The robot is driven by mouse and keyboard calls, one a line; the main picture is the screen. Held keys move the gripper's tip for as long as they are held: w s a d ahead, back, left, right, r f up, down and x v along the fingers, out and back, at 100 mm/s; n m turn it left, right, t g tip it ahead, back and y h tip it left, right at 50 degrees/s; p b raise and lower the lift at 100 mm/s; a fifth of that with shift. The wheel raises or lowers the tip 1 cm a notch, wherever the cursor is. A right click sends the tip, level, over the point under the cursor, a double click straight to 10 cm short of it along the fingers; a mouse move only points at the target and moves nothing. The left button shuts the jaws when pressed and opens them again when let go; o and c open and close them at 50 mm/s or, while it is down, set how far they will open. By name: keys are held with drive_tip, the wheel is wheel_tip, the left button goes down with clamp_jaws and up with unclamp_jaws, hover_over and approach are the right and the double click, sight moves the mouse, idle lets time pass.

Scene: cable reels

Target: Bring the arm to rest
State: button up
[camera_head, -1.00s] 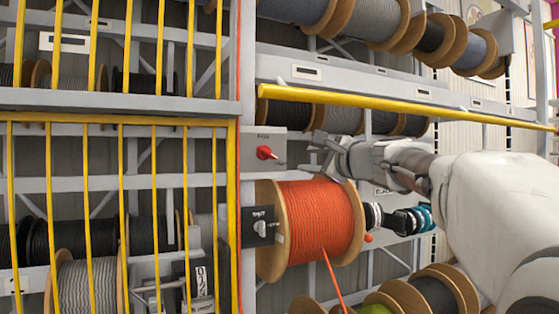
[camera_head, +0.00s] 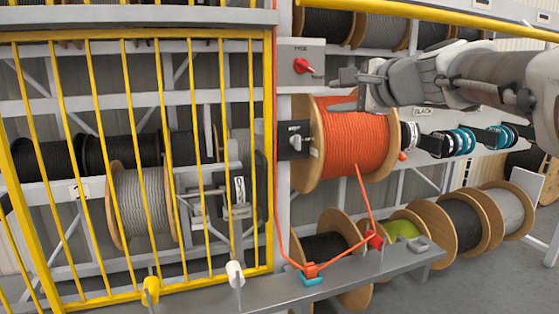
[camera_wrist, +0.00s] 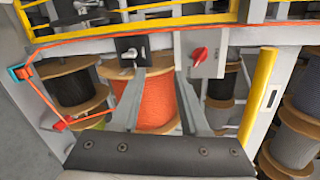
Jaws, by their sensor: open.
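My arm reaches in from the right in the head view, and my gripper (camera_head: 340,90) is in front of the top of the orange cable reel (camera_head: 352,150), just below and right of the red rotary switch (camera_head: 301,66). In the wrist view, my gripper (camera_wrist: 160,74) shows two separated fingers with nothing between them. The orange reel (camera_wrist: 157,102) lies behind the fingers, with the red switch (camera_wrist: 200,54) right of them. I cannot tell the exact gap to the reel.
A yellow barred gate (camera_head: 272,160) covers the left shelves. A black latch plate (camera_head: 294,140) is beside the orange reel. Orange cable runs down to a red clip (camera_head: 374,240) and a blue-based clip (camera_head: 311,274) on a grey ledge (camera_head: 340,277). Grey floor (camera_head: 490,275) is clear at lower right.

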drive_tip(key=s+a+f+n+g+h+p, duration=0.1)
drive_tip(key=s+a+f+n+g+p, duration=0.15)
drive_tip(key=s+f+n, duration=0.4)
drive_tip(key=s+a+f+n+g+h+p, duration=0.1)
drive_tip(key=s+f+n+g+p, duration=0.2)
drive_tip(key=s, duration=0.7)
drive_tip(key=s+d+f+n+g+h+p, duration=0.2)
drive_tip(key=s+d+f+n+g+h, duration=0.1)
drive_tip(key=s+f, duration=0.8)
drive_tip(key=s+d+n+h, duration=0.1)
drive_tip(key=d+n, duration=0.1)
drive_tip(key=n, duration=0.1)
drive_tip(key=shift+s+d, duration=0.15)
drive_tip(key=shift+s, duration=0.2)
